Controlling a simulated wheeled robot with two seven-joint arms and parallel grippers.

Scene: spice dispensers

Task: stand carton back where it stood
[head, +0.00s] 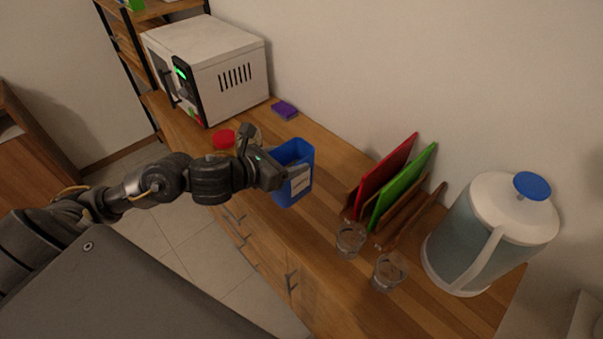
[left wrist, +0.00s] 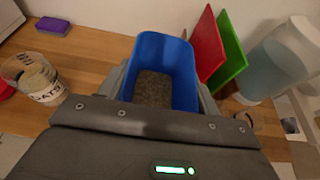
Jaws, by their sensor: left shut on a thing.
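The carton (head: 299,184) is a blue, open-topped box with a pale label, in the middle of the head view. In the left wrist view the carton (left wrist: 181,55) shows from above, with a brown-grey filling inside. My left gripper (head: 283,177) is shut on the carton, with a finger along each side in the wrist view. The carton looks upright or slightly tilted. I cannot tell whether its base touches the counter. My right gripper is not in view.
The wooden counter (head: 332,169) carries a white microwave (head: 221,72), purple sponge (head: 285,108), red-lidded jar (head: 223,139), labelled jar (left wrist: 41,82), red board (head: 386,174), green board (head: 405,184), two glasses (head: 351,238) (head: 388,271) and a large jug (head: 487,233). Bare counter lies between sponge and boards.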

